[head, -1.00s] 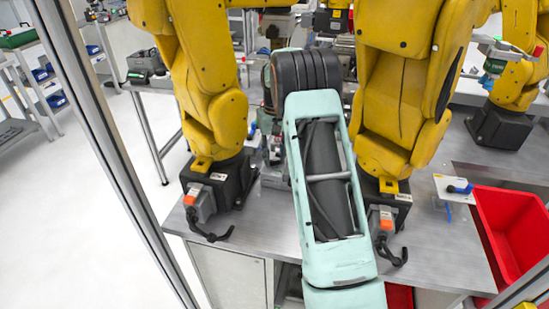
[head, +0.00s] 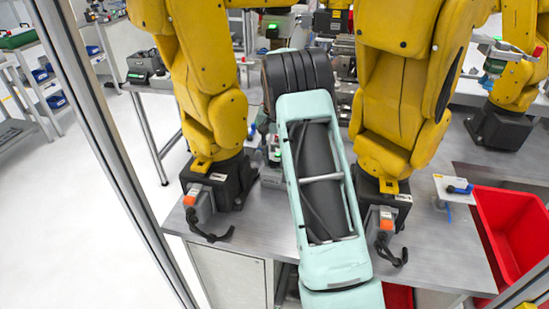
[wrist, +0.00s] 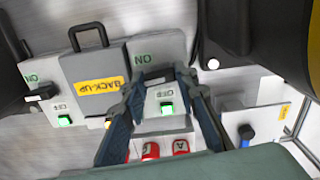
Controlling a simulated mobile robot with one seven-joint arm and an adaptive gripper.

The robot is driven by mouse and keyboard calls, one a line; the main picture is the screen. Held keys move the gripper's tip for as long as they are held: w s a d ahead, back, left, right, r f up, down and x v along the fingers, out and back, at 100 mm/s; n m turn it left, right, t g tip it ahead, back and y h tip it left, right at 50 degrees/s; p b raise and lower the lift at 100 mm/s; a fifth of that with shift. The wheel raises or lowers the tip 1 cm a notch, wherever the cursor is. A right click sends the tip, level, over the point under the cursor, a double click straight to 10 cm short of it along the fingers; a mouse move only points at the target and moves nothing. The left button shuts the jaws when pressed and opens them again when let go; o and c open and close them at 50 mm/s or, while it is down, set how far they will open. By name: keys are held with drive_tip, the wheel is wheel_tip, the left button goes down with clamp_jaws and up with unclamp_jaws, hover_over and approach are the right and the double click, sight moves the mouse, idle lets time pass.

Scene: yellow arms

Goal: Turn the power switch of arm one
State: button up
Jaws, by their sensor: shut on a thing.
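In the head view my gripper is hidden behind my arm. I cannot tell which switch belongs to arm one.
A grey case with a yellow BACK-UP label (wrist: 100,85) stands between the switches. Large yellow arms (head: 205,80) flank mine; a red bin (head: 515,230) stands right.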

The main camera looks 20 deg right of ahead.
drive_tip(key=shift+r, duration=0.1)
drive_tip(key=o, duration=1.2)
drive_tip(key=shift+c, duration=0.2)
